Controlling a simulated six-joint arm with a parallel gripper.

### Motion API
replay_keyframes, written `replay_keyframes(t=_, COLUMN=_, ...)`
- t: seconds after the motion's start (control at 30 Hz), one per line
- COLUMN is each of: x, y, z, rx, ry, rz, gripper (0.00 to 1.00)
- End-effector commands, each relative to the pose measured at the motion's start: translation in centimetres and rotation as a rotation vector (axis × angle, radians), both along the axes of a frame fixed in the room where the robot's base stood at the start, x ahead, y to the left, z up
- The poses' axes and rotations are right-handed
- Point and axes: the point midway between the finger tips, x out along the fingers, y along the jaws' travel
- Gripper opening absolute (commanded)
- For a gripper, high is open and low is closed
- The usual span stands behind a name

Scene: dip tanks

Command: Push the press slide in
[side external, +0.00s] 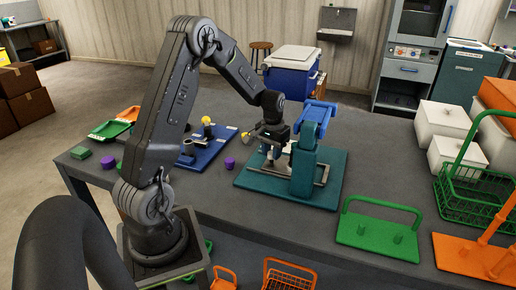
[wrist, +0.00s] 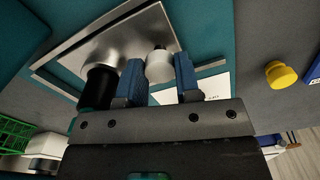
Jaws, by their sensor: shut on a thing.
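The press (side external: 304,165) stands on a teal base plate (side external: 252,180), with a blue top part (side external: 318,112). Its slide is a shiny metal plate (wrist: 118,45) lying between straight rails, seen from above in the wrist view. A pale round knob (wrist: 159,66) stands up at the slide's near edge. My gripper (wrist: 158,75) is shut on this knob, one blue finger on each side. In the side view my gripper (side external: 270,150) reaches down just left of the press column, and the knob is hard to make out there.
A black cylinder (wrist: 98,88) stands close left of my fingers. A yellow knob (wrist: 281,74) lies to the right. A blue board (side external: 205,150) and a purple cup (side external: 229,163) are left of the press; a green rack (side external: 378,238) is right.

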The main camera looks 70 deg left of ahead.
Motion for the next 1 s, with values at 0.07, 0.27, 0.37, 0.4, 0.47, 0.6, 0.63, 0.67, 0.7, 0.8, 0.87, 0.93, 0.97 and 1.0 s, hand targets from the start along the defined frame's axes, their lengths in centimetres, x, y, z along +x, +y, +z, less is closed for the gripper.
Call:
replay_keyframes(t=0.07, x=0.67, y=-0.63, z=0.0, rx=0.001, ry=-0.002, rz=-0.002, gripper=0.0)
replay_keyframes(t=0.27, x=0.86, y=-0.81, z=0.02, rx=0.001, ry=-0.002, rz=0.001, gripper=0.0)
replay_keyframes(t=0.37, x=0.85, y=-0.79, z=0.02, rx=0.001, ry=-0.002, rz=0.001, gripper=0.0)
replay_keyframes(t=0.4, x=0.84, y=-0.78, z=0.02, rx=0.001, ry=-0.002, rz=0.001, gripper=0.32)
replay_keyframes(t=0.47, x=0.83, y=-0.78, z=0.02, rx=0.001, ry=-0.002, rz=0.001, gripper=0.37)
replay_keyframes(t=0.6, x=0.82, y=-0.78, z=0.01, rx=0.001, ry=-0.002, rz=0.001, gripper=0.51)
replay_keyframes(t=0.63, x=0.81, y=-0.78, z=0.01, rx=0.001, ry=-0.002, rz=0.001, gripper=0.54)
replay_keyframes(t=0.67, x=0.81, y=-0.78, z=0.01, rx=0.001, ry=-0.002, rz=0.001, gripper=0.56)
replay_keyframes(t=0.7, x=0.81, y=-0.78, z=0.01, rx=0.001, ry=-0.002, rz=0.001, gripper=0.56)
replay_keyframes(t=0.8, x=0.8, y=-0.79, z=0.01, rx=0.001, ry=-0.001, rz=0.001, gripper=0.56)
replay_keyframes(t=0.87, x=0.8, y=-0.79, z=0.02, rx=0.001, ry=-0.001, rz=0.001, gripper=0.56)
replay_keyframes(t=0.93, x=0.82, y=-0.78, z=0.18, rx=0.001, ry=-0.002, rz=0.001, gripper=0.56)
replay_keyframes(t=0.97, x=0.83, y=-0.77, z=0.34, rx=0.001, ry=-0.003, rz=0.001, gripper=0.56)
replay_keyframes(t=1.0, x=0.86, y=-0.75, z=0.67, rx=0.003, ry=-0.003, rz=0.001, gripper=0.56)
